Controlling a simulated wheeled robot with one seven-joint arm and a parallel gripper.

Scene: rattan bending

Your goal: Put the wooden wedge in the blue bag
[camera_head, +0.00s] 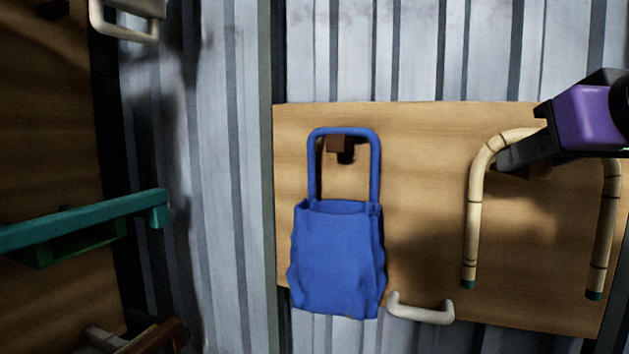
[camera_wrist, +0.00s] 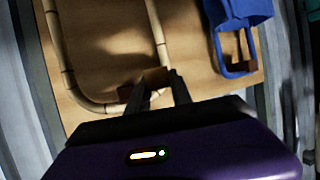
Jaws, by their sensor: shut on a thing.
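The blue bag (camera_head: 338,258) hangs by its loop handle from a brown peg on a wooden board, with its mouth facing up. In the wrist view the bag (camera_wrist: 240,12) is at the top right. My gripper (camera_head: 502,160) is to the right of the bag, at the top of a bent rattan cane. In the wrist view my gripper (camera_wrist: 155,85) is shut on a small brown piece, the wooden wedge (camera_wrist: 155,76), partly hidden by the fingers. In the head view I cannot make the wedge out clearly.
The U-shaped rattan cane (camera_head: 474,215) hangs on the wooden board (camera_head: 425,140) by my gripper. A white handle (camera_head: 420,309) sits below, right of the bag. A teal bar (camera_head: 85,221) juts in at left. The board between bag and cane is clear.

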